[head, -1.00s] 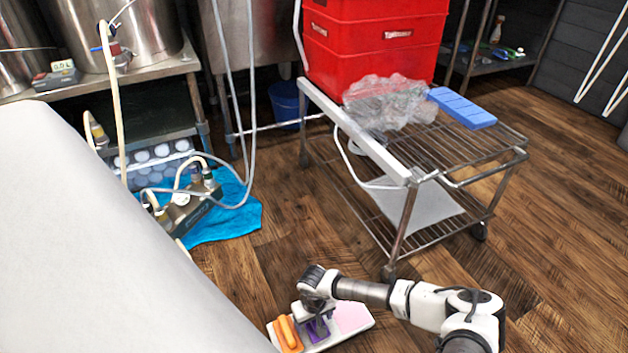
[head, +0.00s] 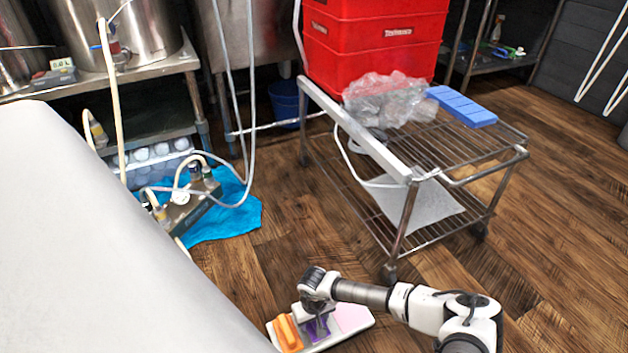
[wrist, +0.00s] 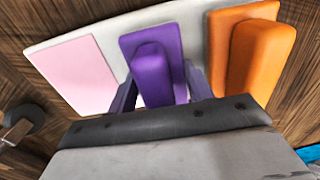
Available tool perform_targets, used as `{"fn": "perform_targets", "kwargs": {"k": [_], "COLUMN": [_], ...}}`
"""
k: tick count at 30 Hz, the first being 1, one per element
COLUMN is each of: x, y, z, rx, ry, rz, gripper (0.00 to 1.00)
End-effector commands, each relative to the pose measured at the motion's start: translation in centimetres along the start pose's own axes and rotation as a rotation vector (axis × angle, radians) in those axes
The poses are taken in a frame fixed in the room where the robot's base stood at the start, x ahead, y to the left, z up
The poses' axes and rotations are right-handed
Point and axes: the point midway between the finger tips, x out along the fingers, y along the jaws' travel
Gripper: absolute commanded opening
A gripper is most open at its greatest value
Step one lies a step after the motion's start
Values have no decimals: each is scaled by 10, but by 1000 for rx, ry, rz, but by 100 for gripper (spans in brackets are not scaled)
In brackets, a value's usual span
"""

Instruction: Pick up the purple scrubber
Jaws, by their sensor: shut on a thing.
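The purple scrubber (wrist: 152,72) has a flat base with a raised grip. It lies on a white board between an orange scrubber and a pink pad. My gripper (wrist: 158,92) is over it, with one finger on each side of its raised grip, shut on it. In the head view the purple scrubber (head: 317,329) shows below my gripper (head: 318,314), partly hidden by it. The scrubber still appears to rest on the board; any gap beneath it cannot be seen.
The white board (head: 325,343) also holds the orange scrubber (head: 288,333) and the pink pad (head: 353,318). A wire cart (head: 440,155) stands behind, bearing a plastic bag and a blue block. A pale surface fills the left. Wood floor is open at the right.

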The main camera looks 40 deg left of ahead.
Motion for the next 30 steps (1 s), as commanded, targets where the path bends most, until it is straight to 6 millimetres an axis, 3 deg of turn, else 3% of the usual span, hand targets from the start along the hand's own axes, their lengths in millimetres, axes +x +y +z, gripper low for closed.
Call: {"fn": "perform_targets", "kwargs": {"k": [8, 11, 21, 30], "x": [-24, -45, -142, -192], "y": [1, 1, 1, 0], "z": [-1, -1, 0, 0], "rx": [-2, -2, -3, 0], "ry": [2, 3, 1, 1], "rz": [1, 3, 3, 0], "gripper": [21, 21, 21, 21]}}
